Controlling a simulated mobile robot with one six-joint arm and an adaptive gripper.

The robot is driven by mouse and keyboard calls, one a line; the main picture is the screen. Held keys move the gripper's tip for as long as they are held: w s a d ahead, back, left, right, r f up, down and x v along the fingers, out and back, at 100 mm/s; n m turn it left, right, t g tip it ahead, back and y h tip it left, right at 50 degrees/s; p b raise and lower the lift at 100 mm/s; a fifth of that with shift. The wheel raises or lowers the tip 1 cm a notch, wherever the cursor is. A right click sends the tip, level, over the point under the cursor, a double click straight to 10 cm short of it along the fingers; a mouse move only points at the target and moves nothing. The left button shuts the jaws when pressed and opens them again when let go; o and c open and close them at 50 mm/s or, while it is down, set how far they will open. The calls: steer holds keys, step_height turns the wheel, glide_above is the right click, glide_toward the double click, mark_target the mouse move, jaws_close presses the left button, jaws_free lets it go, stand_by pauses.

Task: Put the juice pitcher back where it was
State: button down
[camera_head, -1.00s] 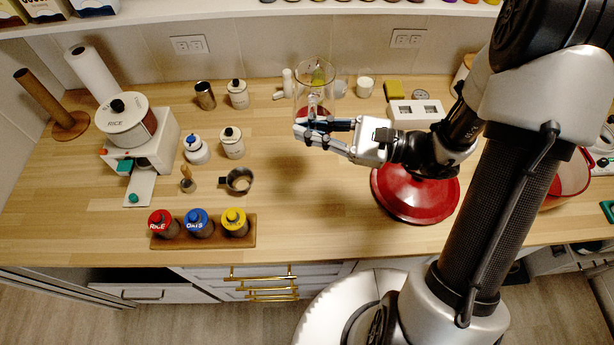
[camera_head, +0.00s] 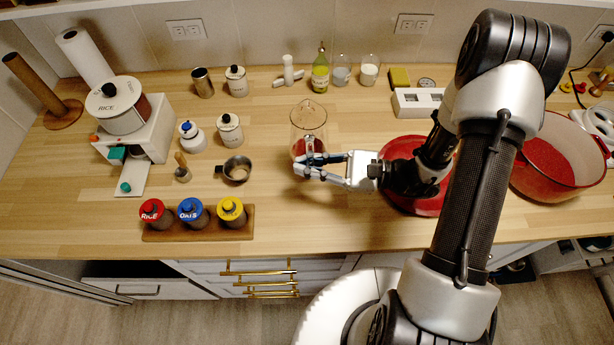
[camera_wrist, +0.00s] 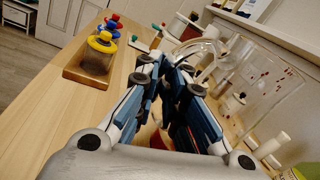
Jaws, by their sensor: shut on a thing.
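The juice pitcher (camera_head: 308,122) is a clear glass vessel with red juice low inside. In the head view it stands upright, in the middle of the counter's width. My gripper (camera_head: 306,165) reaches it from the right and is shut on its handle side. In the wrist view the fingers (camera_wrist: 168,80) close near the pitcher's clear handle, and the pitcher's glass wall (camera_wrist: 262,85) shows at the right. I cannot tell whether the pitcher's base touches the counter.
A wooden rack (camera_head: 200,234) with red, blue and yellow lidded jars stands at the front left. A metal cup (camera_head: 236,170) is left of the pitcher. A green bottle (camera_head: 320,75) and glasses stand behind. A red lid (camera_head: 400,150) and red pot (camera_head: 555,165) are right.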

steer(key=shift+f+b, duration=0.65)
steer(key=shift+f, duration=1.45)
steer(key=shift+f, duration=0.2)
steer(key=c, duration=1.7)
jaws_free()
steer(key=shift+r, duration=0.1)
